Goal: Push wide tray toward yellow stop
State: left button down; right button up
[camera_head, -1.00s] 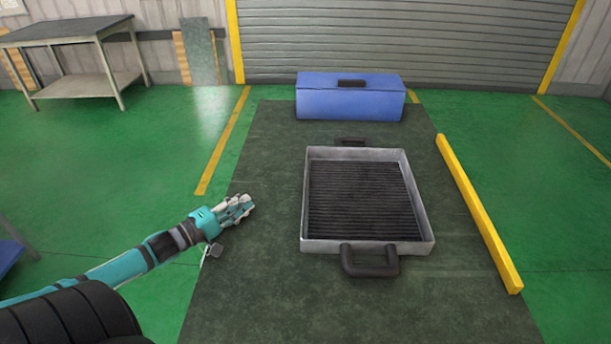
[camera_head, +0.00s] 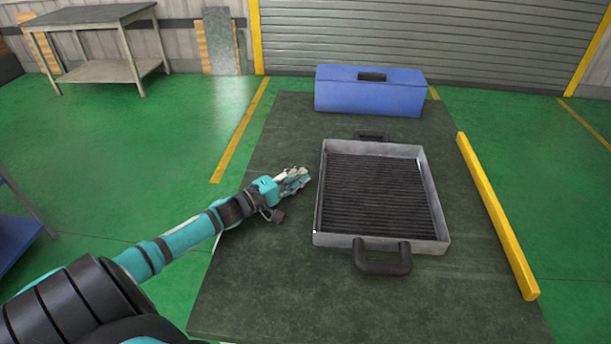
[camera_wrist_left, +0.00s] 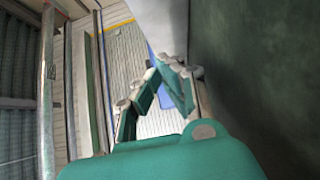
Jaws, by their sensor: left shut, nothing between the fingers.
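The wide tray (camera_head: 435,205) is a grey metal tray with a dark ribbed inside and black handles at its near and far ends. It lies on the dark table, right of the middle. The yellow stop (camera_head: 497,218) is a long bar along the table's right edge, with a gap between it and the tray. My left gripper (camera_head: 304,179) is shut and empty, just left of the tray's left wall, with a small gap that is hard to judge. In the left wrist view its fingers (camera_wrist_left: 160,90) show close together. My right gripper is not in view.
A blue toolbox (camera_head: 370,95) stands at the far end of the table (camera_head: 270,290), behind the tray. The table surface left of and in front of the tray is clear. A grey workbench (camera_head: 90,18) stands far left on the green floor.

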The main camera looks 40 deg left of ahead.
aim_at(356, 187)
pick_arm(q)
jog(key=shift+w+d+r, duration=0.1)
jog(key=shift+w+d, duration=0.3)
jog(key=shift+d, duration=0.3)
jog(key=shift+w+d, duration=0.1)
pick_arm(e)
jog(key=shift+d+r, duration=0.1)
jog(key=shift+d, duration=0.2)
pick_arm(q)
jog(key=shift+w+d+r+p, duration=0.1)
jog(key=shift+w+d+p, duration=0.05)
jog(key=shift+d+p, duration=0.15)
jog(key=d, duration=0.1)
jog(key=w+d+p, duration=0.2)
jog(key=shift+r, duration=0.25)
jog(key=w+d, duration=0.1)
jog(key=d, duration=0.1)
jog(key=w+d, duration=0.2)
jog(key=d, duration=0.1)
jog(key=w+d, duration=0.1)
jog(key=d, duration=0.2)
jog(key=shift+w+f+p, duration=0.3)
jog(key=shift+w+p, duration=0.05)
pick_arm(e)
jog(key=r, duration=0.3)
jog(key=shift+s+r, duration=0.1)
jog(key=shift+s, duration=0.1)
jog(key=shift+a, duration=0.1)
